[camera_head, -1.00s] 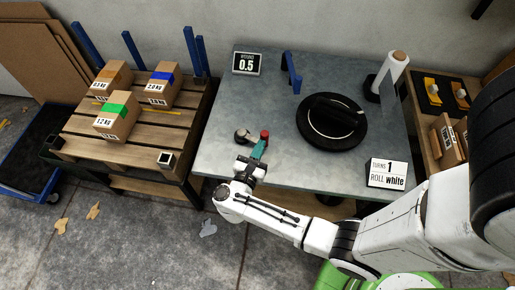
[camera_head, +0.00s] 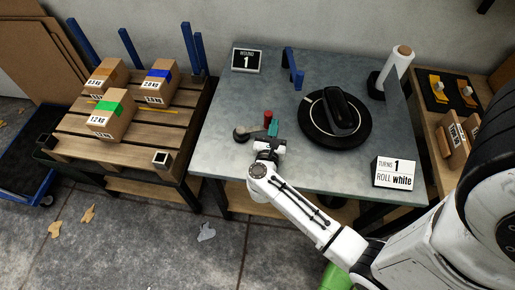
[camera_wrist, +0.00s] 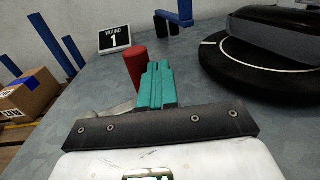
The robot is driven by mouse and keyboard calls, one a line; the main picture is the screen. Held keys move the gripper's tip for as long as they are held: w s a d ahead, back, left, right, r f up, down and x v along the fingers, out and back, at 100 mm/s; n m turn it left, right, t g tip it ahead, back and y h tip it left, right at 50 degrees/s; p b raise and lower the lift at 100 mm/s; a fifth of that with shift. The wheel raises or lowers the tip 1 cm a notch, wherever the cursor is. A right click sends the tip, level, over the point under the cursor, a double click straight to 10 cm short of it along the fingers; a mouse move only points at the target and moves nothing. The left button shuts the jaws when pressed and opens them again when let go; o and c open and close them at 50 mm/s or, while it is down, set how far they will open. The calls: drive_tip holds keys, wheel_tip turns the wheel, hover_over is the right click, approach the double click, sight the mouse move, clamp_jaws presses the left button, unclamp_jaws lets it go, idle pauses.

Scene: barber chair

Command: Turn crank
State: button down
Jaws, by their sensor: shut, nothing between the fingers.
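The crank has a dark round hub (camera_head: 241,134) and an upright red handle (camera_head: 267,117) on the table's front left. My gripper (camera_head: 272,128) has teal fingers that are shut with nothing between them. They stand right beside the red handle, on its right. In the wrist view the red handle (camera_wrist: 135,65) rises just left of the teal fingers (camera_wrist: 158,78); I cannot tell if they touch. The black turntable (camera_head: 335,118) carries a black oblong block. The counter display (camera_head: 247,60) reads "WOUND 1". The card (camera_head: 395,173) reads "TURNS 1, ROLL white".
A white roll (camera_head: 399,60) stands on the grey table (camera_head: 220,100) at back right. A blue bracket (camera_head: 292,68) stands behind the turntable. A pallet (camera_head: 118,148) with several boxes is at left. A side shelf (camera_head: 440,118) with yellow-handled items is at right.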

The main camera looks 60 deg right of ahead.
drive_tip(key=shift+b+x, duration=0.3)
drive_tip(key=shift+x, duration=0.45)
drive_tip(key=shift+w, duration=0.15)
